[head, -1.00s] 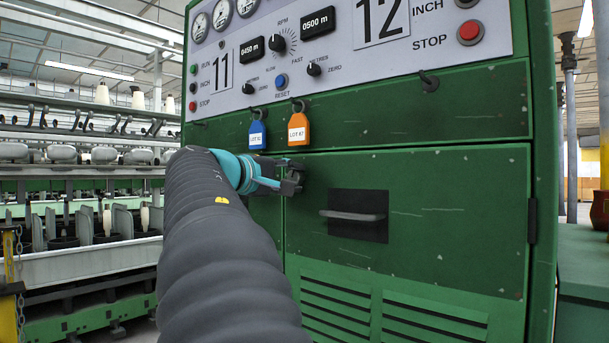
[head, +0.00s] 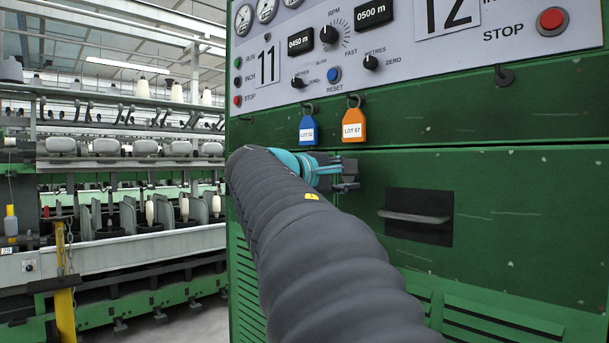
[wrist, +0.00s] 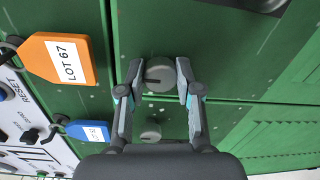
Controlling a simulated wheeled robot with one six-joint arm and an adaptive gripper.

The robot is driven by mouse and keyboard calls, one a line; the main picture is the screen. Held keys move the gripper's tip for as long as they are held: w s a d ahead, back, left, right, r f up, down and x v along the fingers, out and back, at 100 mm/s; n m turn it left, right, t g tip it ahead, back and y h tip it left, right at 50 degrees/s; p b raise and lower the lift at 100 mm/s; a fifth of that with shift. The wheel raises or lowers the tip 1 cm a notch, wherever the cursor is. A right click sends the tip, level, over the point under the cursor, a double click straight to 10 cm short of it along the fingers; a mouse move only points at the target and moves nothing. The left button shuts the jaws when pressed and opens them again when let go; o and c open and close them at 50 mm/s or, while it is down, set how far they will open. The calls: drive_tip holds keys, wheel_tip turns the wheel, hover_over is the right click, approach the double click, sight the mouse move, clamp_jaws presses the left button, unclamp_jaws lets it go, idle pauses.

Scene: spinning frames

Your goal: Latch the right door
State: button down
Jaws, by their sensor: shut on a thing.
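The right door (head: 500,225) is a green panel with a dark recessed handle (head: 415,214). It looks flush with the cabinet front. Its grey round latch knob (wrist: 159,72) shows in the wrist view between my fingers, with a dark mark across its lower face. My gripper (head: 350,174) is at the door's upper left corner, and in the wrist view (wrist: 158,80) it is shut on this knob, one finger on each side. A second grey knob (wrist: 150,131) sits across the seam on the left door, below the first in the wrist view. In the head view both knobs are hidden.
An orange LOT 67 tag (head: 354,126) and a blue tag (head: 308,130) hang just above my gripper. The control panel (head: 420,35) is above them. Spinning frames (head: 120,150) stand at the left, with an aisle floor (head: 185,318) between.

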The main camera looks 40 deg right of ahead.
drive_tip(key=c, duration=0.8)
unclamp_jaws()
drive_tip(key=a, duration=0.8)
drive_tip(key=s+a, duration=0.1)
drive_tip(key=a, duration=0.3)
drive_tip(key=shift+r, duration=0.25)
drive_tip(key=w+a+f+t+y, duration=0.1)
drive_tip(key=w+a+f+y, duration=0.15)
drive_tip(key=f, duration=0.55)
drive_tip(key=w+a+f+n+t+y, duration=0.1)
drive_tip(key=a+f+y, duration=0.15)
drive_tip(key=f, duration=0.45)
drive_tip(key=w+a+f+t+y, duration=0.15)
drive_tip(key=f+y, duration=0.25)
drive_tip(key=f, duration=0.4)
drive_tip(key=s+a+f+m+y, duration=0.1)
drive_tip(key=s+a+f+y, duration=0.1)
drive_tip(key=s+a+f, duration=0.3)
drive_tip(key=s+a+f+m+y, duration=0.1)
drive_tip(key=s+a+f+y, duration=0.2)
drive_tip(key=s+a+f, duration=0.2)
drive_tip(key=s+a+f+m+y, duration=0.1)
drive_tip(key=s+a+f+y, duration=0.2)
drive_tip(key=f, duration=0.7)
drive_tip(key=shift+s+a+m+t, duration=0.15)
drive_tip(key=shift+s+a+m, duration=0.05)
drive_tip(key=shift+s+a, duration=0.55)
drive_tip(key=shift+s+a+m+t, duration=0.1)
drive_tip(key=shift+s+a+m, duration=0.1)
drive_tip(key=shift+s+a, duration=0.45)
